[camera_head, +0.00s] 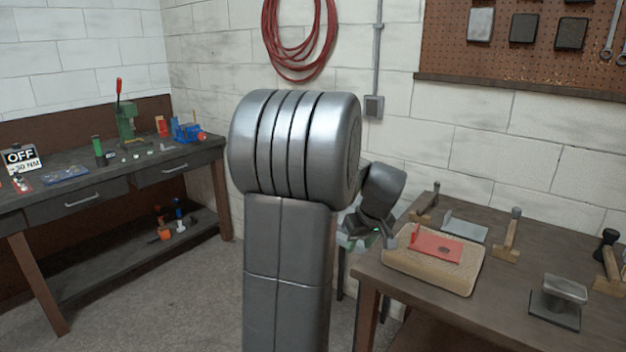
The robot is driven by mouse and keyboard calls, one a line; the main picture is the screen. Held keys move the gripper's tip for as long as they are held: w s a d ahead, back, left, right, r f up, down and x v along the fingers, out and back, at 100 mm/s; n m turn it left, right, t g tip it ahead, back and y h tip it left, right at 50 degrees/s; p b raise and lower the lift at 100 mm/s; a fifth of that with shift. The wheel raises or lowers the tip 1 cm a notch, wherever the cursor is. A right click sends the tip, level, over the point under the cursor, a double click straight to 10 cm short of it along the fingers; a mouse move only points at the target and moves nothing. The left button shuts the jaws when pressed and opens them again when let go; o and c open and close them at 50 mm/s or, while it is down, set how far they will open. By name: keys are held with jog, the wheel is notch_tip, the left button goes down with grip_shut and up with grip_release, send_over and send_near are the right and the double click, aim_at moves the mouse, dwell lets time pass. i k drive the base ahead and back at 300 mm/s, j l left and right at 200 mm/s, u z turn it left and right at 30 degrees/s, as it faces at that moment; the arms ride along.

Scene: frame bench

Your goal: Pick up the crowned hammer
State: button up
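Several hammer-like or stake-like tools stand on the right bench (400,285). I cannot tell which one is the crowned hammer. One with a dark head and a wooden part (426,206) is at the back left. One with a grey metal top on a wooden base (511,234) is at the back middle. One with a dark knob and a wooden base (609,262) is at the right edge. My gripper (362,238) is beside the bench's left end, partly hidden by my arm. Its fingers are too small and covered to read, and I see nothing held in it.
A tan pad (416,267) with a red plate (437,246) lies at the bench's left front. A metal block on a dark plate (556,312) is at the front right. A grey plate (466,228) lies behind the pad. Another workbench (110,178) stands left, with open floor between.

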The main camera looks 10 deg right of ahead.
aim_at(432, 200)
jog(key=i+j+u, duration=0.15)
jog(key=i, duration=0.5)
jog(key=i+u, duration=0.15)
jog(key=i, duration=0.45)
jog(key=i+l+z, duration=0.1)
jog(key=i+z, duration=0.15)
jog(key=z, duration=0.15)
jog(key=i+z, duration=0.55)
jog(key=z, duration=0.3)
jog(key=i+j+z, duration=0.2)
jog(key=z, duration=0.2)
jog(key=i+z, duration=0.55)
jog(key=i+j, duration=0.05)
jog(key=i, duration=0.05)
